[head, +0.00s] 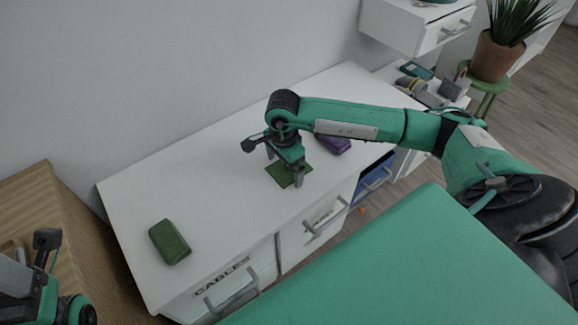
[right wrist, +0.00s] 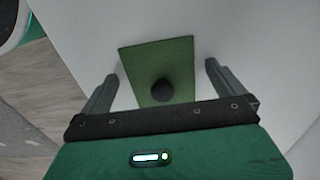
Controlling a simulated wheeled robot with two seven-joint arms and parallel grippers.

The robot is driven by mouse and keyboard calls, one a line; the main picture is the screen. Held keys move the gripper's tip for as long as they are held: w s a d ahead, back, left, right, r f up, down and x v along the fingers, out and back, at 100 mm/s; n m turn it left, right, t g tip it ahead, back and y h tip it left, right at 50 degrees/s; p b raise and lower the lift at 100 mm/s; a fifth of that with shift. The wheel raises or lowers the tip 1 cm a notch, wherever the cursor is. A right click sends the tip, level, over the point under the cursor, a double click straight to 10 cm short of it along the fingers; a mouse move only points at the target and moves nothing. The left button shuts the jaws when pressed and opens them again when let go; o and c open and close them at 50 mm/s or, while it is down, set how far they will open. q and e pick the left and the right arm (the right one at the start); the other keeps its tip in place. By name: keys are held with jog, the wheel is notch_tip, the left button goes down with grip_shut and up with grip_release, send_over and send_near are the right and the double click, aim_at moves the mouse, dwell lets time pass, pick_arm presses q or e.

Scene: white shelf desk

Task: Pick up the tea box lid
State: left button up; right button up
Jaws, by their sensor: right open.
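The tea box lid is a flat green piece (head: 275,172) on the white desk top, under my right gripper (head: 285,168). In the right wrist view the lid (right wrist: 158,58) has a dark round knob (right wrist: 162,90) on it. My right gripper (right wrist: 161,73) is open and points down, one finger on each side of the knob, with gaps between fingers and knob. Its near edge is hidden by the gripper body. Part of my left arm's end (head: 45,275) shows at the lower left; its fingers cannot be made out.
A dark green box-like object (head: 170,241) lies on the left part of the white desk (head: 215,190). A purple object (head: 334,145) lies just right of my right gripper. Drawers with handles (head: 325,218) line the desk front. A potted plant (head: 497,55) stands at the back right.

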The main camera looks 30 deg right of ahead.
jog(key=c, duration=1)
jog(key=shift+r, duration=0.2)
